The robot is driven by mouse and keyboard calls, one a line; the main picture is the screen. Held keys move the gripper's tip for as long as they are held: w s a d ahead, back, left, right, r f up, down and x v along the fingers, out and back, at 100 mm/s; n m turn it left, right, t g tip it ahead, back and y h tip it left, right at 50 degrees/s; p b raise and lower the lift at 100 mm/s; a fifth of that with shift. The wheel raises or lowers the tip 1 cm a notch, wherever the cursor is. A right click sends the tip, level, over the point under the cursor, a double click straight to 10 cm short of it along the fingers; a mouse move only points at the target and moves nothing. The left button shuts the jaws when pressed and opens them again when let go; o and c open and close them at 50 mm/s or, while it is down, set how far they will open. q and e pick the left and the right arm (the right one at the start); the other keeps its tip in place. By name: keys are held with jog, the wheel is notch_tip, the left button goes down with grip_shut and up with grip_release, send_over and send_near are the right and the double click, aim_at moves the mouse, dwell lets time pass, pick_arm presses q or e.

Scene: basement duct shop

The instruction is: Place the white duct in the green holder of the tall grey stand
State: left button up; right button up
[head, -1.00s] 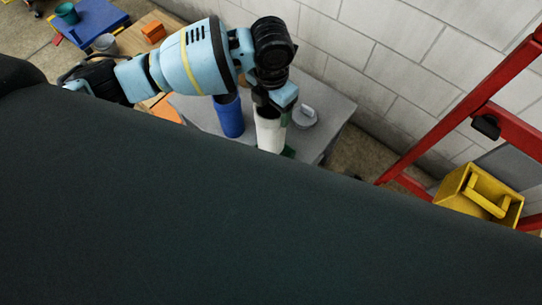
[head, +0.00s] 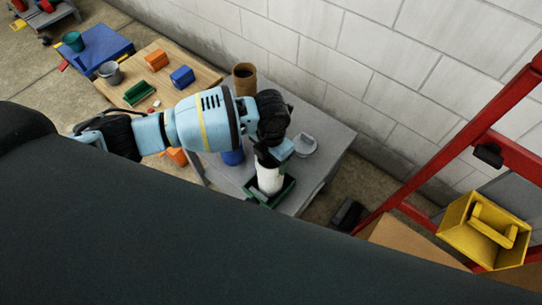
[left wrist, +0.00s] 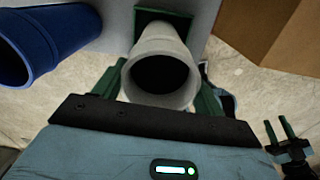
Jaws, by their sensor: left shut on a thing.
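The white duct (head: 270,181) is upright in my left gripper (head: 271,160), over the green holder (head: 287,187) on the tall grey stand (head: 330,146). In the left wrist view, the duct's open round mouth (left wrist: 162,80) faces the camera between the green fingers of my left gripper (left wrist: 161,92). Part of the green holder (left wrist: 178,18) shows behind its far end. Whether the duct's lower end is inside the holder or just above it, I cannot tell. My right gripper (left wrist: 283,131) shows at the lower right of the left wrist view, its two fingers apart and empty.
A blue duct (head: 232,157) stands left of the white one; it also shows in the left wrist view (left wrist: 45,42). A brown tube (head: 244,80) and a grey lidded object (head: 303,145) are on the stand. A red ladder frame (head: 440,150) and a cardboard box (head: 410,243) lie right.

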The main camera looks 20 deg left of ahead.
pick_arm(q)
jog(key=shift+f, duration=0.3)
jog(key=o, duration=1.5)
jog(key=shift+o, duration=0.2)
notch_tip(320, 180, up, 12)
jog(key=p, duration=0.1)
jog(key=shift+r, duration=0.2)
